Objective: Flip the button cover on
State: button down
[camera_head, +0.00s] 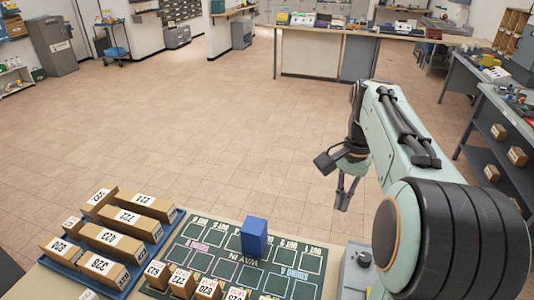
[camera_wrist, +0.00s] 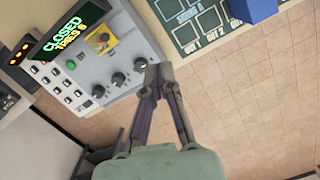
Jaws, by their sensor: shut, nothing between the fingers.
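A grey control panel (camera_wrist: 125,52) shows in the wrist view, seen tilted. A small yellow square fitting (camera_wrist: 101,40) with a dark part on it sits near its top edge; it looks like the covered button, but I cannot tell the cover's position. In the head view only part of the panel (camera_head: 350,276) shows beside my arm; the yellow fitting is hidden there. My gripper (camera_wrist: 158,71) is shut and empty, its tips by the panel's edge in the wrist view, right of the dark knobs. In the head view my gripper (camera_head: 342,207) points down beyond the counter.
A green display (camera_wrist: 68,33) reading "CLOSED" stands at the panel's upper left. Dark knobs (camera_wrist: 118,79) and small buttons line the panel. A green sorting mat (camera_head: 228,270) with a blue block (camera_head: 254,238) and numbered boxes lies left of it. Open floor lies beyond.

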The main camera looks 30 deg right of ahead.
jog(key=s+d+f+m+y, duration=0.1)
jog(key=s+d+f+m, duration=0.1)
jog(key=s+d+f, duration=0.2)
jog(key=s+d+f+m+y, duration=0.1)
jog(key=s+d+f+m, duration=0.2)
jog(key=s+d, duration=0.4)
jog(key=shift+s+d+f, duration=0.3)
jog(key=shift+d+f, duration=0.1)
jog(key=shift+d, duration=0.7)
jog(key=x, duration=0.9)
jog(key=shift+w+a+f, duration=0.2)
jog(key=shift+a+f, duration=0.05)
jog(key=shift+f, duration=0.1)
jog(key=shift+a+f, duration=0.25)
jog(key=shift+a, duration=0.3)
jog(key=shift+a+f, duration=0.2)
jog(key=shift+a, duration=0.4)
jog(key=shift+a+f, duration=0.2)
jog(key=shift+a, duration=0.6)
